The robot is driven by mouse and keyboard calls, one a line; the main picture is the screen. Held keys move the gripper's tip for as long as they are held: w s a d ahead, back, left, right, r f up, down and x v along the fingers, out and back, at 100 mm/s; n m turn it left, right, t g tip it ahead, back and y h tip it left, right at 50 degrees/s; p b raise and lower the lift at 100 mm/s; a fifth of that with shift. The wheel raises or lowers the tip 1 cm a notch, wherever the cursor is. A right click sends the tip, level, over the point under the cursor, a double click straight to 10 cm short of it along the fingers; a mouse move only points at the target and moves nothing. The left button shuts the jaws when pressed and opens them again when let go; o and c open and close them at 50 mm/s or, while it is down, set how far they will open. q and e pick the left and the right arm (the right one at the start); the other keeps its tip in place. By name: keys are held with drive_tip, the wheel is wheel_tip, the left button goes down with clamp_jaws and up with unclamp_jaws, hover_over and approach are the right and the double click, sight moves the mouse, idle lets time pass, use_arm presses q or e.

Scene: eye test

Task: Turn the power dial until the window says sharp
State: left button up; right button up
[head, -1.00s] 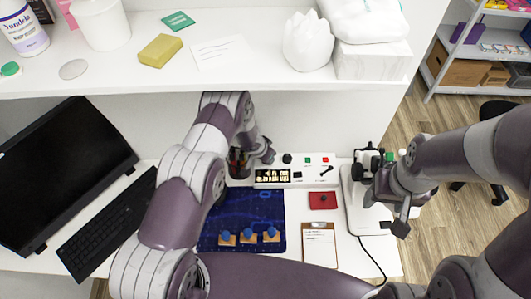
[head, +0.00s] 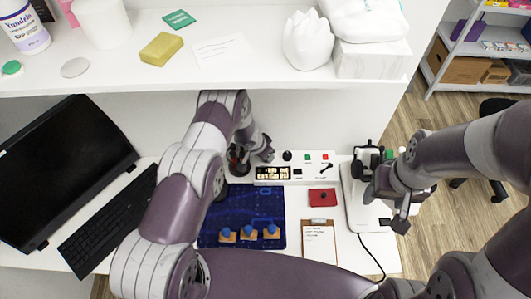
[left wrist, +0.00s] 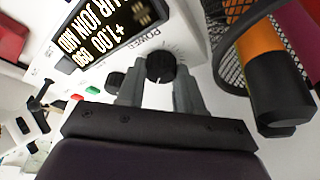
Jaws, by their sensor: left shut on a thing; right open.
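The black power dial (left wrist: 160,67) sits on the white control panel beside the printed word POWER in the left wrist view. My left gripper (left wrist: 158,84) is shut on the dial, one grey finger on each side. In the head view my left gripper (head: 262,150) hides the dial. The window (head: 272,173) is too small to read in the head view. My right gripper (head: 385,208) is open beside the white instrument.
A mesh cup (head: 238,158) stands close left of my left gripper. The panel also has a black knob (head: 287,156), a green button (head: 308,157), a red button (head: 325,157) and a lever (head: 326,168). The white instrument (head: 360,212) stands right. A shelf (head: 250,80) overhangs the desk.

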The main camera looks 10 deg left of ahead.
idle(0.8)
use_arm(q)
drive_tip(key=o, duration=0.8)
drive_tip(key=shift+c, duration=0.2)
